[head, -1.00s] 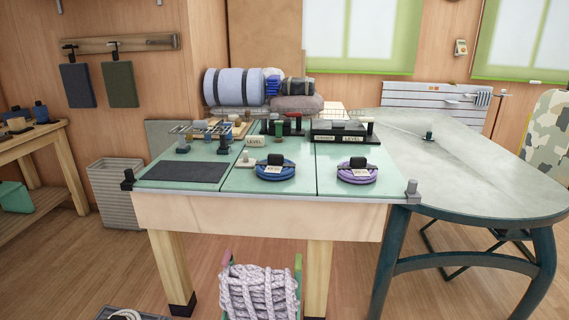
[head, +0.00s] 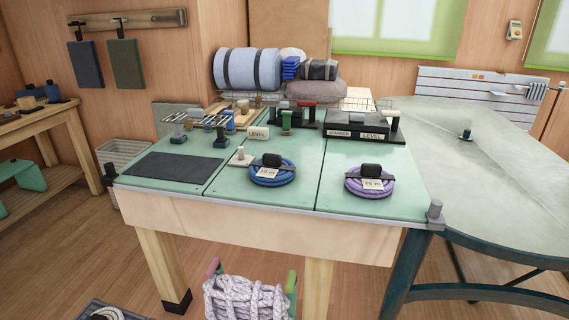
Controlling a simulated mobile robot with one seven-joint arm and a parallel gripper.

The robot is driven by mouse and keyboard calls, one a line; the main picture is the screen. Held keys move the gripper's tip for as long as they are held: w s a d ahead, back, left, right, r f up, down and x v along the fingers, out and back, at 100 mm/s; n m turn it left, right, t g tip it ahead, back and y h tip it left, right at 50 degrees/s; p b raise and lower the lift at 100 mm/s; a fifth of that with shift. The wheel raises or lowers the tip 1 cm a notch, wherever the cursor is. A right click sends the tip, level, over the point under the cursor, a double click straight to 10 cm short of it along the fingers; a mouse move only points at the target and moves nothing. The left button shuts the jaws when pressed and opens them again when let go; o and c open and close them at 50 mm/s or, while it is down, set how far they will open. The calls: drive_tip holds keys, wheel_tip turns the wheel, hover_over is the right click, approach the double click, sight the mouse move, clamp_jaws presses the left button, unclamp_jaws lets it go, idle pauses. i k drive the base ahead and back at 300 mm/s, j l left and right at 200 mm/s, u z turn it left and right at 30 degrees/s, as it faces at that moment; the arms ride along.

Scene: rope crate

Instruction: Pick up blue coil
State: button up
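The blue coil (head: 272,172) lies flat on the middle panel of the green-topped workbench (head: 222,183). It has a black strap or clip on top and a small white label at its front. A purple coil (head: 369,182) of similar shape lies to its right on the right panel, also with a black strap and a label. The two coils are apart, with bare bench between them. My gripper does not show in the head view.
A small light block with a knob (head: 241,157) sits just left of the blue coil. A dark mat (head: 174,167) covers the left panel. Black trays and stands (head: 365,125) line the back. A crate of thick rope (head: 247,300) stands on the floor in front.

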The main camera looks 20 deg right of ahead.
sight(272, 170)
drive_tip(key=i+l, duration=0.1)
drive_tip(key=l, duration=0.25)
drive_tip(key=i+l, duration=0.15)
drive_tip(key=l, duration=0.15)
drive_tip(key=i+l, duration=0.1)
drive_tip(key=l, duration=0.25)
drive_tip(key=i+l, duration=0.1)
drive_tip(key=l, duration=0.25)
drive_tip(key=i+l, duration=0.15)
drive_tip(key=l, duration=0.15)
